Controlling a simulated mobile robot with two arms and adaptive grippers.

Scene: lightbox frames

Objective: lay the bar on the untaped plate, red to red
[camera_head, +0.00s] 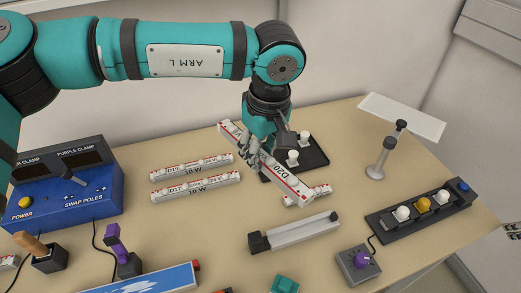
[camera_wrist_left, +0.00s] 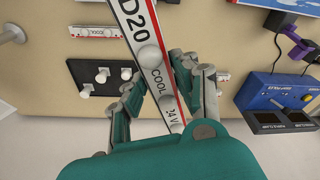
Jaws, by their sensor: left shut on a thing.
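My left gripper (camera_head: 262,148) is shut on a long white bar (camera_head: 288,182) marked D20, with red along its edge, and holds it slanted above the table. In the left wrist view the bar (camera_wrist_left: 139,35) reads "COOL" and "24 V" and runs between the fingers of the gripper (camera_wrist_left: 158,82). A black plate (camera_head: 318,157) with white posts lies just behind and right of the bar, partly hidden by it. The plate also shows in the left wrist view (camera_wrist_left: 88,90); I see no tape on its visible part. My right gripper is not in view.
Two 10 W bars (camera_head: 192,166) lie left of the gripper. A short white bar (camera_head: 307,195) lies near the held bar's lower end. A grey bar-shaped unit (camera_head: 300,232), a black knob strip (camera_head: 447,213), a lamp (camera_head: 379,168) and a blue power box (camera_head: 70,197) stand around.

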